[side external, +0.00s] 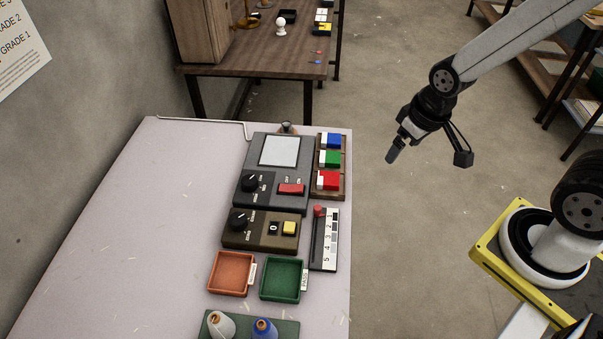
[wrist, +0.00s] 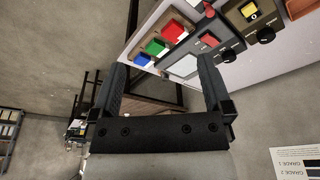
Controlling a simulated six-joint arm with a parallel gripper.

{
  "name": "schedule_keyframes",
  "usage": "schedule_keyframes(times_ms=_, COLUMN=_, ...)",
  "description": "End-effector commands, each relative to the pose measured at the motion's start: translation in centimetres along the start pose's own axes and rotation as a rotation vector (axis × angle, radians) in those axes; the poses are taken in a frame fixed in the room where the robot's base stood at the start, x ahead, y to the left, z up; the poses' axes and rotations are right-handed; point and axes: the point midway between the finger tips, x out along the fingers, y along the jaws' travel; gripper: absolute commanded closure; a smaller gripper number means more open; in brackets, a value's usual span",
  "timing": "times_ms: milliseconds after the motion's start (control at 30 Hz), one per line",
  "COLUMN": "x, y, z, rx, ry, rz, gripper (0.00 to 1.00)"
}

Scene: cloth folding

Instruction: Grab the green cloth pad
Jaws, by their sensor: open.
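A small green pad (side external: 331,158) with a white part on its left end sits in the middle of a wooden rack (side external: 345,165), between a blue pad (side external: 333,140) and a red pad (side external: 329,180). The green pad also shows in the wrist view (wrist: 155,47), top centre, between the fingertips in the picture but farther off. My gripper (side external: 394,153) is up to the right of the rack, off the table's right edge. In the wrist view my gripper (wrist: 163,62) is open, with nothing between its fingers.
Left of the rack is a grey device (side external: 272,180) with a screen and knob; a brown device (side external: 260,231) is below it. A scale strip (side external: 324,240), an orange tray (side external: 232,273), a green tray (side external: 282,279) and spools stand nearer. The table's left side (side external: 150,230) is mostly clear.

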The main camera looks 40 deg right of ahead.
Motion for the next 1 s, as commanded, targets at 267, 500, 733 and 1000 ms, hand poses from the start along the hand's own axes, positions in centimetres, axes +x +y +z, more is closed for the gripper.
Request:
schedule_keyframes(times_ms=267, x=0.2, y=0.3, z=-0.6, rx=-0.006, ry=0.013, rz=0.007, gripper=0.0)
schedule_keyframes(times_ms=500, x=1.9, y=2.2, z=-3.9, rx=-0.058, ry=0.095, rz=0.047, gripper=0.0)
schedule_keyframes(times_ms=733, x=4.9, y=5.0, z=-9.1, rx=-0.16, ry=0.236, rz=0.08, gripper=0.0)
schedule_keyframes(times_ms=1000, x=9.1, y=7.5, z=-14.0, rx=-0.296, ry=0.405, rz=0.057, gripper=0.0)
